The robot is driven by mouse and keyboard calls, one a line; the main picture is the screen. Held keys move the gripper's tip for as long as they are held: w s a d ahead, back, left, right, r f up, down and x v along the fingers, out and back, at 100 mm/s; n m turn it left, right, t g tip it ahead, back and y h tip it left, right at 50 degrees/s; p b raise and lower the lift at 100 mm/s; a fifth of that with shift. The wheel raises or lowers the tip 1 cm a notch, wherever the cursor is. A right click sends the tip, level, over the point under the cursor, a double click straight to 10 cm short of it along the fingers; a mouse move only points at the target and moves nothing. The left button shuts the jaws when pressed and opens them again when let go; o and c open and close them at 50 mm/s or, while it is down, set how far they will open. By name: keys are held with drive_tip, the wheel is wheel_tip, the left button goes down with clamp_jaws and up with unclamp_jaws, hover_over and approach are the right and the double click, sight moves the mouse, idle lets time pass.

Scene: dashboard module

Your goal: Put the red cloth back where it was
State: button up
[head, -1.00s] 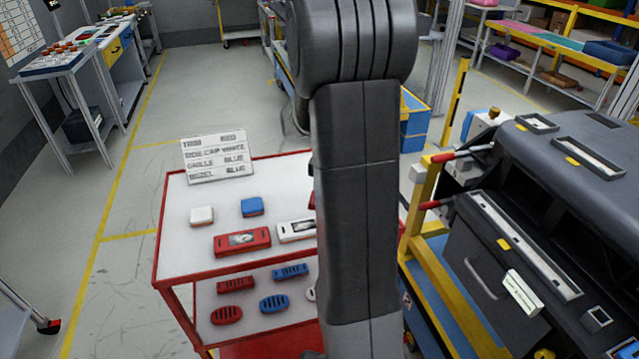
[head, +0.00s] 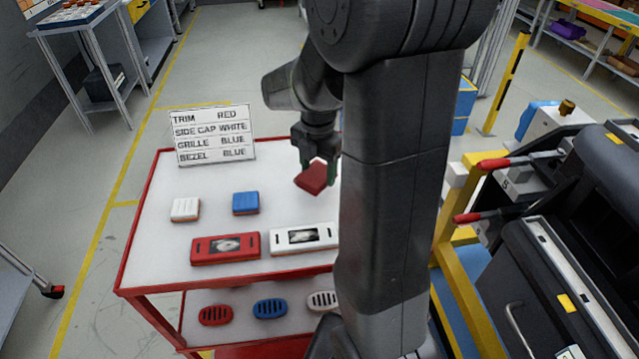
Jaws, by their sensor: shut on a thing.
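The red cloth (head: 311,179) is a small dark red folded block in the head view. My gripper (head: 318,165) points down and is shut on it, holding it over the right part of the red cart's white top (head: 215,178). The cloth looks tilted; I cannot tell for certain whether it touches the top. A white cloth (head: 185,209) and a blue cloth (head: 245,203) lie in a row on the cart top, to the left of the held one. The cart top's right part is hidden behind my arm.
A red panel (head: 225,248) and a white panel (head: 304,237) lie along the cart's front edge. A sign (head: 213,135) stands at the back. Several oval grilles, one blue (head: 270,308), lie on the lower shelf. A yellow frame (head: 455,215) and dark dashboard module (head: 540,285) stand right.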

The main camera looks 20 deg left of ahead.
sight(318, 184)
drive_tip(key=shift+f, duration=2.3)
drive_tip(key=shift+f, duration=0.2)
drive_tip(key=o, duration=0.9)
drive_tip(key=shift+o, duration=0.2)
drive_tip(key=shift+r, duration=0.1)
wheel_tip(318, 184, up, 12)
drive_tip(key=shift+w+r, duration=0.1)
drive_tip(key=shift+r, duration=0.05)
